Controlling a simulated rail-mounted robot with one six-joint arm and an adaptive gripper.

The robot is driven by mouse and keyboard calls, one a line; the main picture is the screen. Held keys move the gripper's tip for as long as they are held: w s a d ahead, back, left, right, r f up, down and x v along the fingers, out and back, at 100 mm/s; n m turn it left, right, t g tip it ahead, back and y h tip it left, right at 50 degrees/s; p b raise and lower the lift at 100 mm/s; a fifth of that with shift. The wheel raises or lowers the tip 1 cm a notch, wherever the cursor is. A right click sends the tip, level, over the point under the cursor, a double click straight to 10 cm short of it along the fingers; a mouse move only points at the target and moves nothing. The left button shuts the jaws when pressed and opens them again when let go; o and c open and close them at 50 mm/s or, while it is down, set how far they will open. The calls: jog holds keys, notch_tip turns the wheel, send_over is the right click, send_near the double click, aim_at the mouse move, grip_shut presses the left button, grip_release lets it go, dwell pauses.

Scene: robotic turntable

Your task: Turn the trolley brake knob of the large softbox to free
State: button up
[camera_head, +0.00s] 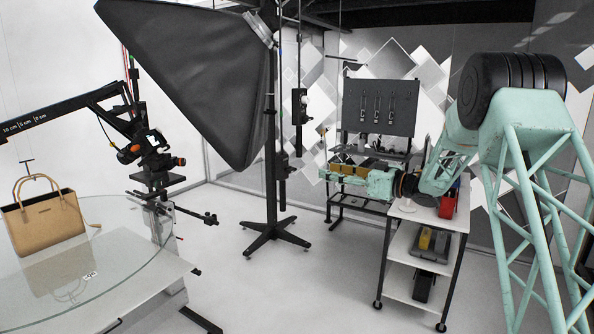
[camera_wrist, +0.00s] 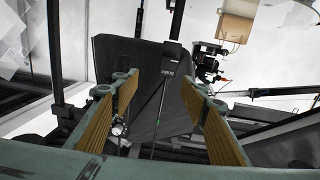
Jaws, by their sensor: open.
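The large black softbox (camera_head: 190,75) fills the upper left of the head view, near a dark vertical stand (camera_head: 271,150). In the wrist view the softbox (camera_wrist: 150,85) appears between and beyond my fingers, apart from them. My gripper (camera_head: 330,165) points left in the head view, to the right of the stand. In the wrist view its two tan-padded fingers (camera_wrist: 158,83) are wide apart with nothing held. I cannot pick out the trolley brake knob or its setting. A small round pale part (camera_wrist: 118,128) shows beside the left finger; I cannot tell what it is.
A tan handbag (camera_head: 45,222) stands on a glass turntable (camera_head: 120,268) at left, beside a camera rig (camera_head: 150,150). Hanging dark rods (camera_head: 299,105) drop near the stand. A white trolley cart (camera_head: 415,255) is below my arm. The floor around the stand's feet is mostly clear.

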aim_at(294, 170)
jog(key=shift+s+a+f+n+g+y, duration=0.15)
jog(key=shift+s+a+f+g+y, duration=0.1)
jog(key=shift+f+g, duration=0.15)
jog(key=shift+s+a+f+n+g+y, duration=0.1)
jog(key=shift+s+f+n+g+y, duration=0.15)
jog(key=shift+f, duration=0.25)
jog(key=shift+w+a, duration=0.1)
jog(key=shift+a, duration=0.05)
jog(key=shift+p+x, duration=0.55)
jog(key=shift+x, duration=6.2)
jog(key=c, duration=0.8)
